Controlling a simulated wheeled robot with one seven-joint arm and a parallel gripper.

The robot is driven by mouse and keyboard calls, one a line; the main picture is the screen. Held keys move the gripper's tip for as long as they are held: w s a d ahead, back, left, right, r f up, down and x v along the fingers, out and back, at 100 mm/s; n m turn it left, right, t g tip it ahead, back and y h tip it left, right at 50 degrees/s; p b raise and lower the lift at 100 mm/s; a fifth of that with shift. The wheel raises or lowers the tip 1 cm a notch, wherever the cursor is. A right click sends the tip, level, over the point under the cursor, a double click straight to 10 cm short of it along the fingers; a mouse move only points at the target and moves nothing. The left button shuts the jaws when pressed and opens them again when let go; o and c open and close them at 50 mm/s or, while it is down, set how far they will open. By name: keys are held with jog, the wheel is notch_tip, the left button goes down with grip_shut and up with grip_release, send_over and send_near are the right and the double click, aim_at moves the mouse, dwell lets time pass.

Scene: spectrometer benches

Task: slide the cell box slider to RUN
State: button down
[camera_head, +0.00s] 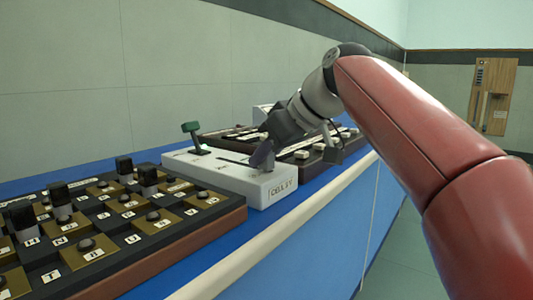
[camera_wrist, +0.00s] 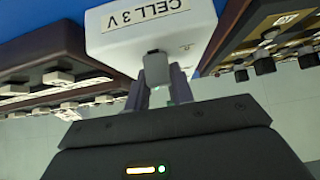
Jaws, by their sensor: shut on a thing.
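The cell box (camera_head: 232,178) is a white box with a "CELL 3 V" label, standing on the blue bench top. Its labelled face also shows in the wrist view (camera_wrist: 115,38). A dark slot (camera_head: 232,163) runs along its top. My gripper (camera_head: 262,156) is at the right end of this slot, low over the box. In the wrist view my gripper's fingers (camera_wrist: 160,88) are shut on a small grey slider knob (camera_wrist: 156,68). The gripper hides the slider in the head view, and the markings on the top are too small to read.
A dark board with black plugs and brass plates (camera_head: 120,215) lies close in front. Another dark panel with white knobs (camera_head: 318,150) lies behind, under my arm.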

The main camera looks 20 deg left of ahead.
jog(key=shift+w+a+r+p, duration=0.15)
jog(key=shift+a+p, duration=0.15)
jog(key=shift+p, duration=0.1)
jog(key=p, duration=0.5)
send_near(224, 159)
jog(key=x, duration=0.4)
jog(key=shift+a+f, duration=0.4)
jog(key=c, duration=1.2)
grip_release()
